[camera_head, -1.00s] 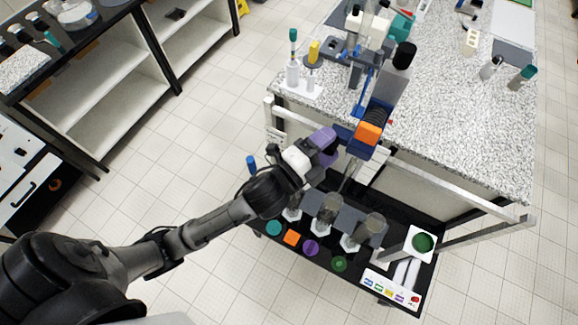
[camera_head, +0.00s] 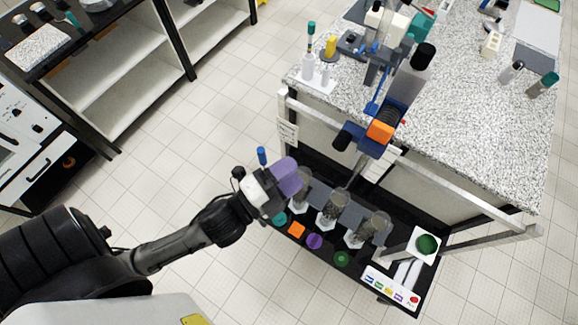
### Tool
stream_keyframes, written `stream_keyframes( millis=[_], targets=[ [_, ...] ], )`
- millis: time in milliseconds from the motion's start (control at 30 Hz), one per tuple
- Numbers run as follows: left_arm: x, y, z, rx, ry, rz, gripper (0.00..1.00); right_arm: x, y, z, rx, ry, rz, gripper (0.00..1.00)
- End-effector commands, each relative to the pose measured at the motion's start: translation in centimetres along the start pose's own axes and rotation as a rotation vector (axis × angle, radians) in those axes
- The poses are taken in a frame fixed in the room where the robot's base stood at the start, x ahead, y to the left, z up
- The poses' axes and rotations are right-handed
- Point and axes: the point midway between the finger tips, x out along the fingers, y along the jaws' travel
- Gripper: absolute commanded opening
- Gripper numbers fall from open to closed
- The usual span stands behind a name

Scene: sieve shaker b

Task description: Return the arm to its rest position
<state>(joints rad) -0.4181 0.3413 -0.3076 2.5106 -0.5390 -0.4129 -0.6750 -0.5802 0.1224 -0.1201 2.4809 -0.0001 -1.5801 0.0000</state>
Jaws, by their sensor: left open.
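My left arm comes in from the lower left. Its wrist is white and ends in a purple gripper (camera_head: 287,178), which hangs in free air by the left end of the black lower shelf (camera_head: 290,227). I see no object in it, and its fingertips are hard to make out from this angle. The gripper stands apart from the blue and orange sieve shaker part (camera_head: 381,132) at the bench edge. My right arm and gripper are not in view.
The shelf holds several clear containers (camera_head: 334,208), coloured markers and a white tray with a green disc (camera_head: 427,244). A speckled bench (camera_head: 460,125) with a white rail stands at right. A blue-topped item (camera_head: 262,155) is just behind the wrist. Tiled floor (camera_head: 165,190) is free at left.

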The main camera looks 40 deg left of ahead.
Motion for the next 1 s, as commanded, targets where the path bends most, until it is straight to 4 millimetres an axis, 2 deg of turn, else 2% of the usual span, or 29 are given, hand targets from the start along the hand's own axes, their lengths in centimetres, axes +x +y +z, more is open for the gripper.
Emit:
stream_keyframes(
  millis=[767, 867, 1000],
  targets=[
    [-0.1, 0.0, 0.0, -0.031, -0.001, 0.001, 0.58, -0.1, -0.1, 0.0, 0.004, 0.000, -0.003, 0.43],
    [-0.2, 0.9, 1.0, -0.129, -0.066, 0.048, 0.58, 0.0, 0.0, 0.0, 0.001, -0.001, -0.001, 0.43],
    [-1.1, 4.0, 3.7, -0.366, -0.273, 0.205, 0.58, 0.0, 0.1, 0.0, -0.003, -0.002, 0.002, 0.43]
  ],
)
